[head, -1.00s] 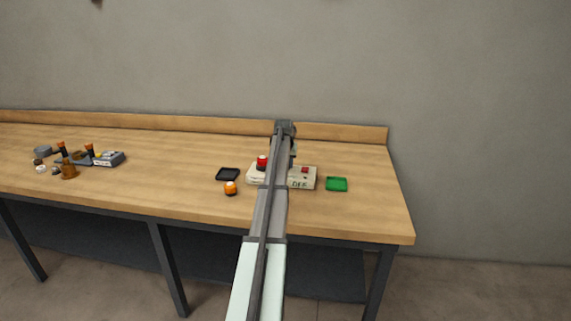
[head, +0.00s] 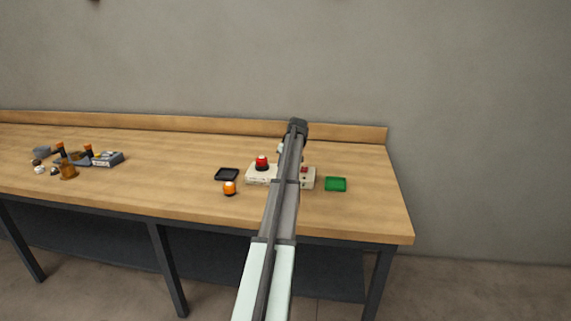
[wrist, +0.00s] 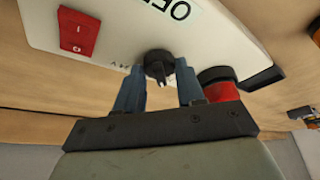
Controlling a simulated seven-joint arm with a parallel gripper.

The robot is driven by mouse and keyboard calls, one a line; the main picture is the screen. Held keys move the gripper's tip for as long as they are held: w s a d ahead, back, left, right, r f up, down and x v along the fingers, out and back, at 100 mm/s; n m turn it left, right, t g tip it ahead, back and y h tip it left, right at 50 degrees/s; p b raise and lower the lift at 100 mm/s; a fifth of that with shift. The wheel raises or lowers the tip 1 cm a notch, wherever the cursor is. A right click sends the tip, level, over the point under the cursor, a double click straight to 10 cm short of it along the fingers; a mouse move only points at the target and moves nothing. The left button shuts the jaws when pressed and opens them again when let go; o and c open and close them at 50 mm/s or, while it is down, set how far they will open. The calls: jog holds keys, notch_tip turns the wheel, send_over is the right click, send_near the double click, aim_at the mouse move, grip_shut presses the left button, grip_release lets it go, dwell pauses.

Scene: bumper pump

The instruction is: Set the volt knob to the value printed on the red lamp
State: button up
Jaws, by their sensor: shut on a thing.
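The volt knob (wrist: 160,63) is a small black dial with a pointer ridge on the white pump panel (wrist: 115,30). My gripper (wrist: 158,82) has one blue-grey finger on each side of it and is shut on it. The red lamp (wrist: 222,88), with a dark base, is right of the fingers in the wrist view. In the head view the red lamp (head: 262,161) stands on the left part of the panel (head: 258,178). No value on it is readable. My arm hides the knob and gripper there.
A red rocker switch (wrist: 78,33) and a display reading OFF (wrist: 174,8) are on the panel. A black tray (head: 227,174) and an orange-topped object (head: 230,188) lie left, a green tray (head: 336,184) right. Several small items sit far left on the table (head: 160,190).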

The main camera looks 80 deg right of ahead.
jog(key=shift+n, duration=0.3)
jog(key=o, duration=1)
jog(key=v, duration=1.3)
jog(key=shift+r, duration=0.45)
jog(key=shift+s+d, duration=0.1)
jog(key=shift+s, duration=0.05)
